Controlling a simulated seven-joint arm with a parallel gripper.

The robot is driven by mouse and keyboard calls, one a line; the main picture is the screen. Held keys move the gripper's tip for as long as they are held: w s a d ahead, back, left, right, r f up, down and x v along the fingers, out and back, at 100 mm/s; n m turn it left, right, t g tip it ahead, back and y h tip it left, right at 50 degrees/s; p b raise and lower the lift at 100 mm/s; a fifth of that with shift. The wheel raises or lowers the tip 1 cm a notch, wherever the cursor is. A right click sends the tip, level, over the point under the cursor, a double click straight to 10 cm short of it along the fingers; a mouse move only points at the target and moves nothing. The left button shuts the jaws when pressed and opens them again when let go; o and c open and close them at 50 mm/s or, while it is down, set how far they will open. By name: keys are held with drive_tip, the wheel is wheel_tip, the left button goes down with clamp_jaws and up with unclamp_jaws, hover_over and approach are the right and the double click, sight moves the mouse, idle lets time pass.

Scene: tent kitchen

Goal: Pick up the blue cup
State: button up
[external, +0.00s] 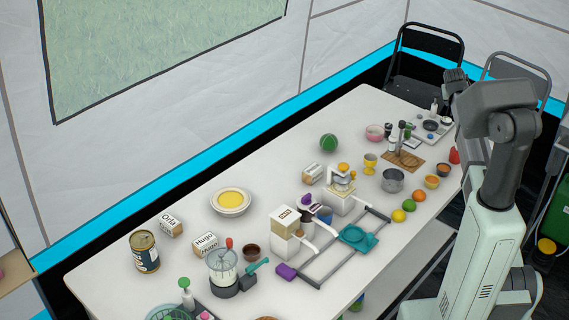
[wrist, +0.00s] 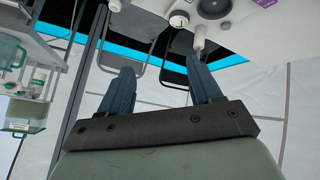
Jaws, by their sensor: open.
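A blue cup (external: 325,214) stands on the white table in the external view, partly hidden by the white machines around it. I cannot make it out in the wrist view. My gripper (external: 455,78) is raised at the far right end of the table, well away from the cup. In the wrist view my gripper (wrist: 160,70) shows two dark fingers spread apart with nothing between them.
White machines (external: 286,234) and a grey rail frame with a teal tray (external: 355,237) crowd the cup. The table's back left side has bare room.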

drive_tip(key=s+a+n+g+y, duration=0.1)
drive_tip(key=s+a+y, duration=0.15)
drive_tip(key=a, duration=0.95)
drive_tip(key=s+a+n+y, duration=0.15)
drive_tip(key=s+a, duration=0.25)
drive_tip(key=a, duration=0.7)
drive_tip(key=n+g, duration=0.6)
drive_tip(key=n, duration=0.2)
hover_over(325, 214)
drive_tip(key=s, duration=0.2)
wheel_tip(325, 214, down, 4)
drive_tip(key=f, duration=0.8)
drive_tip(key=shift+w+a, duration=0.1)
drive_tip(key=shift+w, duration=0.1)
drive_tip(key=shift+s+f, duration=0.15)
drive_tip(key=shift+f, duration=2.55)
drive_tip(key=c, duration=0.8)
